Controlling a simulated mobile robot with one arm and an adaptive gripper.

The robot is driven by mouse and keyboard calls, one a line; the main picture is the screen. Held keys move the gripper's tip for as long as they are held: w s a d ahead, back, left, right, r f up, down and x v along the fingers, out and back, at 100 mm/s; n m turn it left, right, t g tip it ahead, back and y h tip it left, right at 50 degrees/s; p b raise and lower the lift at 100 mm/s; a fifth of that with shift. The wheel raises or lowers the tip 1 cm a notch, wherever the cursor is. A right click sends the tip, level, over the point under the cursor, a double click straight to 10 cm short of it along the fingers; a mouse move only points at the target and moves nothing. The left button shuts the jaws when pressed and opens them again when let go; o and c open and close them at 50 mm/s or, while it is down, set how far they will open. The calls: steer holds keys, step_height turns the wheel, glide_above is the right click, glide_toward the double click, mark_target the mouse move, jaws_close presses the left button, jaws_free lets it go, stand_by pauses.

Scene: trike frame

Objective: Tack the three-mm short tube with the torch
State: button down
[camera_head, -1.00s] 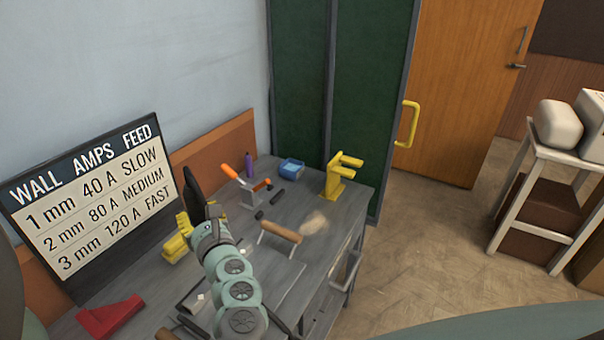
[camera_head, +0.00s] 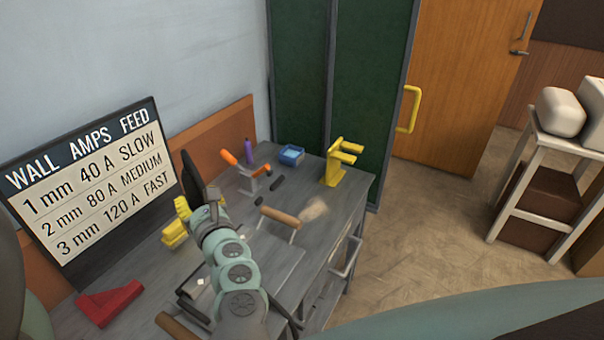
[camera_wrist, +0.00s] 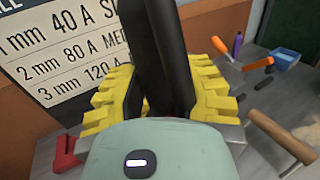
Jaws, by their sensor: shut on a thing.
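My gripper (camera_wrist: 165,100) has its yellow stepped fingers closed around a tall black object (camera_wrist: 165,55), which seems to be the torch. In the head view the black object (camera_head: 191,177) stands up beside my gripper (camera_head: 188,222), over the left part of the bench near the wall. Its working tip cannot be made out. Two short dark cylinders, one (camera_head: 277,183) farther back and one (camera_head: 258,201) nearer, lie on the bench to the right of my gripper. They may be short tubes, but their wall thickness cannot be told.
The grey bench (camera_head: 322,225) carries an orange-handled tool (camera_head: 229,158), a purple bottle (camera_head: 249,150), a blue tray (camera_head: 291,156), a yellow stand (camera_head: 341,165), a wooden-handled tool (camera_head: 280,215) and a red block (camera_head: 110,303). A settings board (camera_head: 90,185) reads 3 mm, 120 A, FAST.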

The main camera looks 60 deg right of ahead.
mark_target(191, 178)
steer(key=shift+f+b, duration=0.35)
steer(key=shift+b, duration=0.5)
stand_by(2.4)
steer(key=shift+r+p, duration=1.9)
steer(key=shift+r, duration=1.7)
